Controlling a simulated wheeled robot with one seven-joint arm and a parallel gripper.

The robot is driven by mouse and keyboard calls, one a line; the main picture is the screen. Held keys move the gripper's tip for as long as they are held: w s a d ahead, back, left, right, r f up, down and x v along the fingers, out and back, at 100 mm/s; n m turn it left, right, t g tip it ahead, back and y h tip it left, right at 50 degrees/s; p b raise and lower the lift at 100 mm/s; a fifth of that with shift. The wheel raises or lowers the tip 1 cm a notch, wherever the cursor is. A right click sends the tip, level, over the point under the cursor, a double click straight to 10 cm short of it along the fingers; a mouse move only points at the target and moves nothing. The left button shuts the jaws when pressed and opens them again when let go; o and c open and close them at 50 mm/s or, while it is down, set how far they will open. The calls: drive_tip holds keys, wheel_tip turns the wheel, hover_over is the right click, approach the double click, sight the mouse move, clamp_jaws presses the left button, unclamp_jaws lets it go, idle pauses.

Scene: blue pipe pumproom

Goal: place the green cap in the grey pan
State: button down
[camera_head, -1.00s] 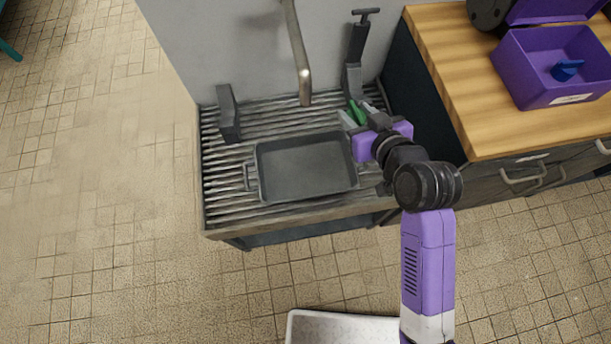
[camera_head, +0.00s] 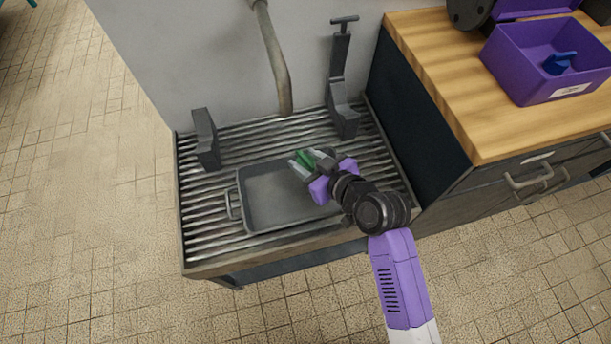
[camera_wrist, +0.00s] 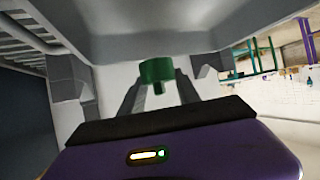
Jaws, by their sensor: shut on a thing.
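The green cap (camera_head: 305,158) is between the fingertips of my gripper (camera_head: 303,165), which is shut on it. In the wrist view the green cap (camera_wrist: 156,72) sits between the two grey fingers, with a short stem pointing down in the picture. The grey pan (camera_head: 262,211) is a shallow rectangular pan with a side handle, resting on the slatted rack. In the head view my gripper and the cap are over the pan's back right part, and my gripper hides its right side. The height of the cap above the pan is hard to tell.
The slatted metal rack (camera_head: 205,240) bears the pan. A grey bracket (camera_head: 205,140) stands at the left, and a taller clamp (camera_head: 342,85) at the back right. A pipe (camera_head: 275,60) comes down behind. A wooden counter (camera_head: 430,60) at the right holds a purple box (camera_head: 530,82) with a blue piece.

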drive_tip(key=shift+f+b, duration=0.7)
drive_tip(key=shift+f, duration=2.9)
drive_tip(key=shift+f, duration=0.2)
drive_tip(key=c, duration=0.9)
unclamp_jaws()
drive_tip(key=shift+r, duration=0.1)
drive_tip(key=shift+o, duration=0.2)
drive_tip(key=shift+r, duration=0.15)
drive_tip(key=p+v, duration=0.1)
drive_tip(key=v, duration=1.1)
drive_tip(key=shift+s, duration=0.1)
